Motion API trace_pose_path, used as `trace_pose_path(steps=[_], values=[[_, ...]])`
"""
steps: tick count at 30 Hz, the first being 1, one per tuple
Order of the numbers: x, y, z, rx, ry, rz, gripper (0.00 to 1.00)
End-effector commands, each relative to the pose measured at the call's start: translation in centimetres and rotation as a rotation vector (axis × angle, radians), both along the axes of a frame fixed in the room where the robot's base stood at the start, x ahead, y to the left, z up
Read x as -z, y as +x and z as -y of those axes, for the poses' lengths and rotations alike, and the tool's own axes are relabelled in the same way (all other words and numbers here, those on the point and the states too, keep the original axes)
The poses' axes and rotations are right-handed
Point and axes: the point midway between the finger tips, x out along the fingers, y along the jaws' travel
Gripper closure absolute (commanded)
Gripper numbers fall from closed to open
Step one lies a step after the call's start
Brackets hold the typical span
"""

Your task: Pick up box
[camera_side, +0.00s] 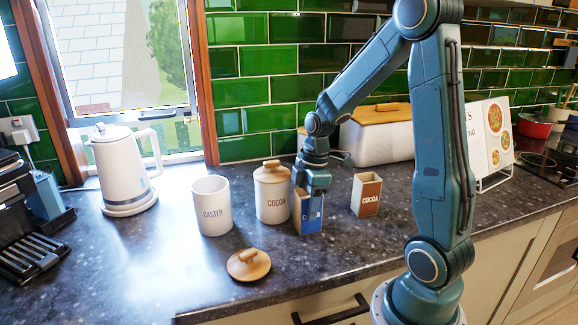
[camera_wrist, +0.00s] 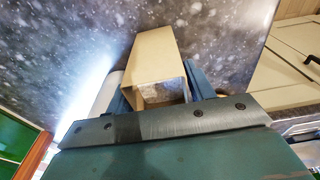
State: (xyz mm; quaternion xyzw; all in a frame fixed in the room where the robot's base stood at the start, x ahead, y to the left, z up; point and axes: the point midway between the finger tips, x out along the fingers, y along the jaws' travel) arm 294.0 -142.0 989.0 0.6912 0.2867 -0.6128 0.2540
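A small open-topped box with a blue front (camera_side: 307,222) stands on the counter; its label is mostly hidden by my gripper. My gripper (camera_side: 312,208) points down over this box, with a finger in front of it. In the wrist view the cream box (camera_wrist: 155,55) lies between the two blue fingers of my gripper (camera_wrist: 158,92). The fingers are at or very near its sides; I cannot tell whether they press on it. A second open box, brown with COCOA on it (camera_side: 367,196), stands apart to the right.
A lidded COCOA canister (camera_side: 272,196) stands close left of the blue box, then an open CASTER canister (camera_side: 212,208). A wooden lid (camera_side: 249,265) lies in front. A white kettle (camera_side: 122,172) stands left, a bread bin (camera_side: 378,140) behind. The front counter is mostly clear.

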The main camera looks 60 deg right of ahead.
Motion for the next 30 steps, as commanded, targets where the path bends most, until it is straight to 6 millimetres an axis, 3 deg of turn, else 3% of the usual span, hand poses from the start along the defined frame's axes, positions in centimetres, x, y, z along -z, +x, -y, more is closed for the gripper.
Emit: trace_pose_path(steps=[1, 6, 20, 30], values=[[0.0, 0.0, 0.0, 0.000, 0.000, 0.000, 0.57], [0.0, 0.0, 0.0, 0.000, -0.001, 0.001, 0.89], [-0.9, 0.1, 0.0, -0.001, -0.001, 0.002, 0.89], [-5.7, 0.1, 0.1, 0.001, -0.003, 0.006, 0.89]])
